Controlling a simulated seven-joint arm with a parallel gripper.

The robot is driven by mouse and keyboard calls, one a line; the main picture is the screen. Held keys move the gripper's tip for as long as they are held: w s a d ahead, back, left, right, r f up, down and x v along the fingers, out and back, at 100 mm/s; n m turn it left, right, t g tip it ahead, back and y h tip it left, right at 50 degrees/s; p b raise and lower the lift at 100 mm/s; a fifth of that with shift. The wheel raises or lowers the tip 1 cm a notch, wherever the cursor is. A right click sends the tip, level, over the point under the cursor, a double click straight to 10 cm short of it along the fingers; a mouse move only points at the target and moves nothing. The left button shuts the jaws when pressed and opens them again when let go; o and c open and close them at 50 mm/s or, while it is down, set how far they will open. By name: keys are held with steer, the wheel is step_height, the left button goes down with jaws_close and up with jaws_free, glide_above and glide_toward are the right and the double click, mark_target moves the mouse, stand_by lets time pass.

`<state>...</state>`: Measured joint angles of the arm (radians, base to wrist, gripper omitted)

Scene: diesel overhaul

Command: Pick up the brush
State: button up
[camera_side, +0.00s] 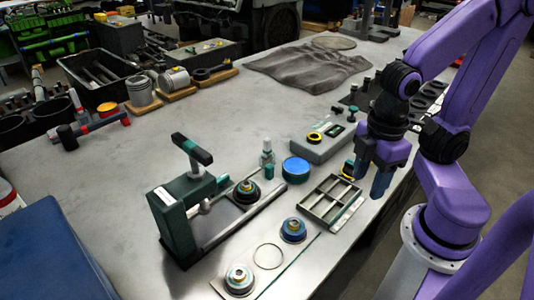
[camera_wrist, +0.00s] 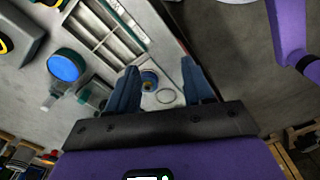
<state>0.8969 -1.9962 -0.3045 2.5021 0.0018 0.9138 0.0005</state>
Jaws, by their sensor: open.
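My gripper (camera_side: 371,184) is open and empty, pointing down above the right side of the bench, close to the grey compartment tray. Its two blue fingers also show in the wrist view (camera_wrist: 160,80), with nothing between them but the scene below. The compartment tray (camera_side: 321,203) lies flat on the bench. A thin green and white strip (camera_side: 347,213) lies along the tray's right side; it also shows at the top of the wrist view (camera_wrist: 126,20). It may be the brush, but it is too small to tell. No other brush is clear.
A blue-lidded jar (camera_side: 296,169) and a clear bottle (camera_side: 267,155) stand left of the tray. A dark green press-like fixture (camera_side: 172,222) stands farther left. A grey control box (camera_side: 325,142) lies behind. The bench's right edge is close to my gripper.

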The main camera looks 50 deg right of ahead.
step_height(320, 180, up, 6)
steer(key=n, duration=0.5)
glide_above(267, 139)
steer(key=f, duration=1.2)
steer(key=shift+s+f, duration=0.1)
steer(key=shift+s, duration=0.25)
steer(key=shift+w+f, duration=0.2)
steer(key=shift+f, duration=1.1)
steer(key=shift+w+f, duration=0.2)
steer(key=shift+f, duration=1.1)
jaws_close()
